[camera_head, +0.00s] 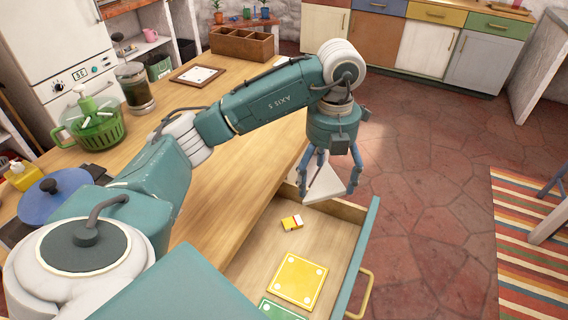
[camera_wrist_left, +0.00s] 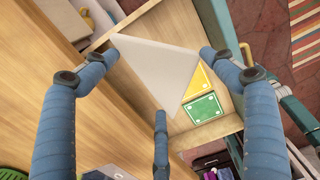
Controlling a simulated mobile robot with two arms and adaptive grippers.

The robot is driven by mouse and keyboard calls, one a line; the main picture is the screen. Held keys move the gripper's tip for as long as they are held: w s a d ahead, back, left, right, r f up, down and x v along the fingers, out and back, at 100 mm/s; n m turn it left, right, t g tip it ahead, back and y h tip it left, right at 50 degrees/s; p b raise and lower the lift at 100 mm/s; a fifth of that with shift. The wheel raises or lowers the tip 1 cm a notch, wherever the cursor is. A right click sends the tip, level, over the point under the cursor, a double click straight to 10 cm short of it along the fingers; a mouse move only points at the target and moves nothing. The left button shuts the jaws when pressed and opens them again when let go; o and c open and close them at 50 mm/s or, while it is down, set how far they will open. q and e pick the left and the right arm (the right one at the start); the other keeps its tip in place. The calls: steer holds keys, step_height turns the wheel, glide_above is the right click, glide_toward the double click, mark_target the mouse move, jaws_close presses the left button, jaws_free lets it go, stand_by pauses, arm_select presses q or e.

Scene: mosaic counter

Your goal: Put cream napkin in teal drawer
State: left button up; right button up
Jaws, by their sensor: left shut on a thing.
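The cream napkin (camera_head: 325,184) is a pale folded triangle held by my left gripper (camera_head: 333,170). In the left wrist view the napkin (camera_wrist_left: 158,68) lies between the blue fingers of the gripper (camera_wrist_left: 160,85), which are shut on it. The teal drawer (camera_head: 357,262) is pulled open, with a teal front and a brass handle. The napkin hangs over the drawer's far end, apart from its floor as far as I can tell.
Inside the drawer lie a small yellow box (camera_head: 292,222), a yellow napkin (camera_head: 298,281) and a green napkin (camera_head: 281,310). The wooden counter (camera_head: 215,185) carries a green basket (camera_head: 97,128), a jar (camera_head: 135,87) and a wooden box (camera_head: 242,43). Bare drawer floor shows around the small box.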

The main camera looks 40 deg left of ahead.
arm_select(q)
steer(key=f, duration=0.4)
steer(key=s+f, duration=0.1)
steer(key=f, duration=0.1)
steer(key=shift+d+f+b, duration=0.1)
steer(key=shift+d+b, duration=0.2)
steer(key=shift+b, duration=0.1)
steer(key=shift+c, duration=0.2)
glide_above(316, 234)
step_height(316, 234, down, 8)
steer(key=shift+r+p, duration=0.1)
steer(key=shift+p, duration=0.3)
step_height(316, 234, down, 5)
steer(key=shift+f, duration=0.15)
steer(key=shift+o, duration=0.2)
steer(key=shift+f, duration=0.2)
steer(key=o, duration=0.8)
steer(key=shift+o, duration=0.2)
